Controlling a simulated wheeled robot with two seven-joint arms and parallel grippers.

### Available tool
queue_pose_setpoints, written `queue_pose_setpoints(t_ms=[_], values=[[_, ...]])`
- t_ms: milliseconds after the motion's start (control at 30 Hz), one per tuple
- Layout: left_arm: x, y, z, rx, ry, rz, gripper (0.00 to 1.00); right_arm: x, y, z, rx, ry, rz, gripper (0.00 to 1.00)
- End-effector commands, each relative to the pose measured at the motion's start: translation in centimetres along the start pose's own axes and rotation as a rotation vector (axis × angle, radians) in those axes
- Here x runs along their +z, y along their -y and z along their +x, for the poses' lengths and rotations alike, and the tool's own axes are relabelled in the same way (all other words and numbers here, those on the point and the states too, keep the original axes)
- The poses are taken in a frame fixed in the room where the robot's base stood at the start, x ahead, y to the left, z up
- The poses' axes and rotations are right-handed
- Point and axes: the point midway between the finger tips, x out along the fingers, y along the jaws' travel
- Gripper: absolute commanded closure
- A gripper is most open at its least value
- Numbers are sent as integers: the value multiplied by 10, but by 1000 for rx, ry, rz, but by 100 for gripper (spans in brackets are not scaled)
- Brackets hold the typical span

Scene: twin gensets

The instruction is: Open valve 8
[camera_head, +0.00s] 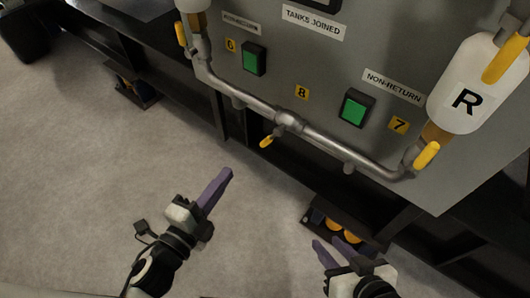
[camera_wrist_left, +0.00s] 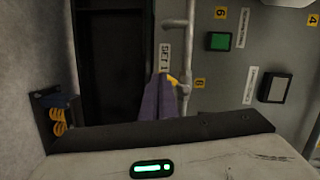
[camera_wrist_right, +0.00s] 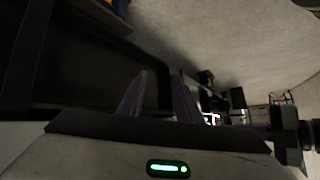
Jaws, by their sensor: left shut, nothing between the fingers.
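Valve 8 is a yellow lever (camera_head: 267,141) on a grey valve body (camera_head: 288,121) in the cross pipe, below the yellow label 8 (camera_head: 301,92). The lever points down and left, out from the pipe. My left gripper (camera_head: 228,172) is shut and empty, below and left of the lever, apart from it in the head view. In the left wrist view the purple fingers (camera_wrist_left: 160,82) lie together, and the yellow lever (camera_wrist_left: 173,81) shows partly behind them. My right gripper (camera_head: 329,242) is open and empty, low beside the bottom shelf; its fingers (camera_wrist_right: 160,78) stand apart in the right wrist view.
Yellow-handled valves 6 (camera_head: 181,33) and 7 (camera_head: 426,155) sit at the pipe's ends. Green buttons (camera_head: 254,59) (camera_head: 355,107) are on the grey panel (camera_head: 320,70). A white R tank (camera_head: 466,95) is at right. A dark shelf box (camera_head: 340,222) stands near my right gripper. Open floor lies left.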

Motion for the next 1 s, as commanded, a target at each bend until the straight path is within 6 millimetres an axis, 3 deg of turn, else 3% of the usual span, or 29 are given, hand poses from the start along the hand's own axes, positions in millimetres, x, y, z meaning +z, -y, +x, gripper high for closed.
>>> queue_pose_setpoints(t_ms=[100, 200, 300, 467, 867, 1000], values=[[-28, -8, 15, -48, -168, 372, 100, 1, 1, 3, -5, -2, 3, 69], [-44, -16, 18, -71, -264, 570, 100, -4, 2, 2, -8, -10, 3, 69], [-52, -22, 21, -82, -311, 663, 100, -7, 3, 3, -10, -14, 3, 69], [-60, -23, 37, -86, -322, 684, 100, -9, 3, 4, -11, -17, 2, 69], [-86, -26, 116, -86, -319, 679, 100, -4, 5, 12, -24, 5, -2, 69], [-67, -11, 112, -82, -319, 682, 100, -14, 7, 8, -22, -14, -4, 69]])
